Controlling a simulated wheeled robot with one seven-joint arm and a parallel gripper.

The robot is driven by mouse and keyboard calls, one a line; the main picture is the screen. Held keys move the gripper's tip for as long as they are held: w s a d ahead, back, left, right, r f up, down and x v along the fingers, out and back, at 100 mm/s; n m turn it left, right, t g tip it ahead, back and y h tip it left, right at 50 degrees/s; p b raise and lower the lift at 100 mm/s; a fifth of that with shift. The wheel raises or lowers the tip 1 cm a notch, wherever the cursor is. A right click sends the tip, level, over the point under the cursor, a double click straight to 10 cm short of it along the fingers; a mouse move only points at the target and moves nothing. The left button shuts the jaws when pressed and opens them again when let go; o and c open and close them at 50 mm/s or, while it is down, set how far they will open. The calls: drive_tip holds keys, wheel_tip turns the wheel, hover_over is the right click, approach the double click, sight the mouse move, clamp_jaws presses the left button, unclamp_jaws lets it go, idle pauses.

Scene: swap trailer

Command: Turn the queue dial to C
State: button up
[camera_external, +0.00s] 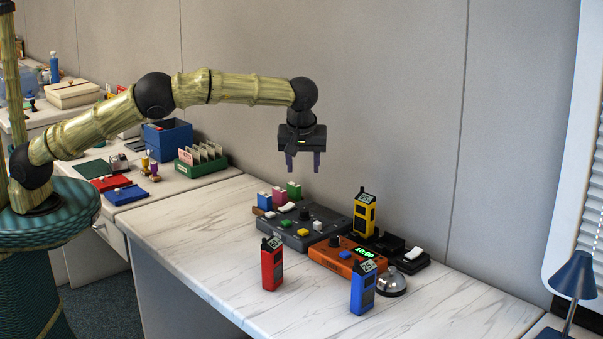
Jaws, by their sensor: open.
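A dark grey control box (318,238) sits on the marble-topped desk (200,238). It has a black round dial (304,213), a white rocker switch and several coloured buttons on its top. An orange unit (342,262) with a lit green display stands against its right side and has a dark knob (334,241) near its back left. Neither knob's setting nor any lettering is readable, so I cannot tell which one is the queue dial. My gripper (303,169) points down, open and empty, in the air above the back of the grey box, apart from everything.
A red radio (272,264), a blue radio (363,287) and a yellow radio (364,213) stand upright around the units. A silver bell (391,285) is beside the blue one. A black base (410,258) lies behind. The desk's front left is clear.

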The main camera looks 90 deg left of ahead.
sight(304, 210)
drive_tip(key=x, duration=1.6)
drive_tip(key=shift+p, duration=0.3)
drive_tip(key=shift+r, duration=0.1)
drive_tip(key=c, duration=1)
